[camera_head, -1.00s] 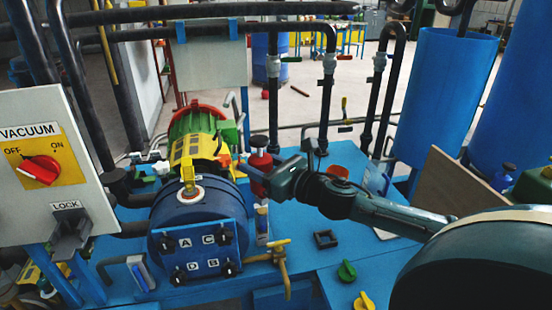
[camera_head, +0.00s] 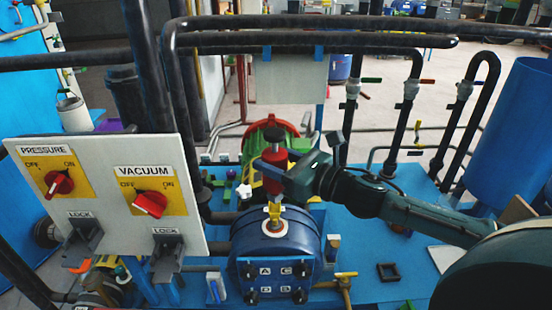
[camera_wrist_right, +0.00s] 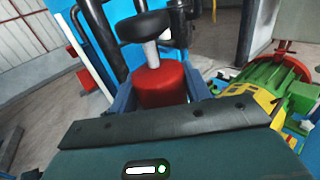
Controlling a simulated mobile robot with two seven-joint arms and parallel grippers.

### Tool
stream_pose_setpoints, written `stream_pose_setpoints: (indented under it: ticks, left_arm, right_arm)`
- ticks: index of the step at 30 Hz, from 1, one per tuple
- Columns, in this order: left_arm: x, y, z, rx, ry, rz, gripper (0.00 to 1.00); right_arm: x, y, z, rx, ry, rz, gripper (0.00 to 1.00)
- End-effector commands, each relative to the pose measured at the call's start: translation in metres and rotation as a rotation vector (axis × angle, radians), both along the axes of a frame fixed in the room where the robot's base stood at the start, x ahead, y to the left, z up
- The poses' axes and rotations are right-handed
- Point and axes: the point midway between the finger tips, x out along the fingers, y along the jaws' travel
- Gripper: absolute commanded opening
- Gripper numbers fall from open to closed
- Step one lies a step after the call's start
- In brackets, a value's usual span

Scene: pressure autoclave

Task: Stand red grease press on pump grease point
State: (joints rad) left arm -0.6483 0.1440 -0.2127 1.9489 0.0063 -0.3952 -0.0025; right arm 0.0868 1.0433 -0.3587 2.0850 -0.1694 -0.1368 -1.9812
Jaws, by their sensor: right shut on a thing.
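The red grease press (camera_head: 273,158), a red cylinder with a black knob on top, is upright in my right gripper (camera_head: 276,173). My right gripper is shut on it, with blue fingers on either side. The right wrist view also shows the red press (camera_wrist_right: 160,84) between the fingers. In the head view the press overlaps the red, green and yellow pump (camera_head: 263,134) behind the blue vessel. The pump also shows at the right of the wrist view (camera_wrist_right: 270,85). The press hides part of the pump, and I cannot make out the grease point. My left gripper is not in view.
The blue vessel (camera_head: 262,246) with a yellow valve (camera_head: 274,214) stands in front. A control panel (camera_head: 105,190) with red switches is at the left. Black pipes (camera_head: 300,40) cross behind. A black square frame (camera_head: 388,272) lies on the blue deck, which has free room around it.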

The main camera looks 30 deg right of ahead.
Motion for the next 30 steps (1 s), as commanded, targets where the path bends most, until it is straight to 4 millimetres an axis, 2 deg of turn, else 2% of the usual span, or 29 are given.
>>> stream_pose_setpoints:
  ticks: [6, 21, 30]
  left_arm:
    - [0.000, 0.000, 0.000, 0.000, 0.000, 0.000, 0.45]
    - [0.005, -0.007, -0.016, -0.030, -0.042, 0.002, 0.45]
    - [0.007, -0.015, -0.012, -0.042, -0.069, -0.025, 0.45]
  right_arm:
    - [0.000, 0.000, 0.002, -0.002, -0.005, 0.000, 0.10]
    - [0.000, 0.000, -0.044, 0.000, -0.004, 0.000, 0.10]
    - [0.000, 0.000, -0.056, 0.000, -0.004, 0.000, 0.10]
